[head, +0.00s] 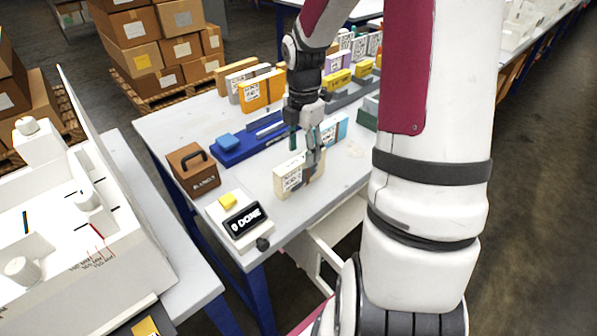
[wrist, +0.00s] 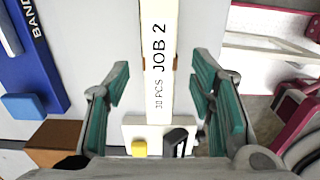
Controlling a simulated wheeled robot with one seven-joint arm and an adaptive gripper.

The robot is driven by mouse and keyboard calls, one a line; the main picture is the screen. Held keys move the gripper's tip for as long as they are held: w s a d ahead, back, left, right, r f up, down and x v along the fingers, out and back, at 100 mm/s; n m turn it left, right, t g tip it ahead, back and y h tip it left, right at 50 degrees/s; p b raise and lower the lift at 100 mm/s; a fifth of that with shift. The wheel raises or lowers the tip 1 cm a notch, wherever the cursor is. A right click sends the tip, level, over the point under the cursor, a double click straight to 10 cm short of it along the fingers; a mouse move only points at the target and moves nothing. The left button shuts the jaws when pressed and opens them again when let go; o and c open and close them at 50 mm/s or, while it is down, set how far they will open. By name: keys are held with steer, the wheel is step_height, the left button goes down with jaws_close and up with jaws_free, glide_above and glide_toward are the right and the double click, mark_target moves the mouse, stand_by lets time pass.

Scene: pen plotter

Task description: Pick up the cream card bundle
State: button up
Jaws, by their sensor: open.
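The cream card bundle (head: 288,183) stands upright on the grey table near its front edge, with a printed label on its face. In the wrist view its long top edge, marked "JOB 2" and "30 PCS" (wrist: 158,75), runs between the fingers. My gripper (head: 305,142) is open above the bundle, pointing down. Its green-padded fingers (wrist: 160,85) lie one on each side of the bundle in the wrist view, with gaps on both sides. How far down the fingers reach beside it is hard to tell.
A brown box with a black handle (head: 193,170) and a white unit with a "DONE" display (head: 240,222) stand left of the bundle. A blue fixture (head: 250,139) lies behind. A light-blue bundle (head: 334,131) stands behind to the right. Orange and other bundles (head: 262,92) line the back.

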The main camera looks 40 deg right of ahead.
mark_target(300, 170)
steer(key=f, duration=0.2)
steer(key=f+b, duration=0.1)
steer(key=f, duration=0.4)
steer(key=shift+a+f+b, duration=0.15)
steer(key=shift+a+b, duration=0.15)
steer(key=shift+b, duration=0.1)
jaws_close()
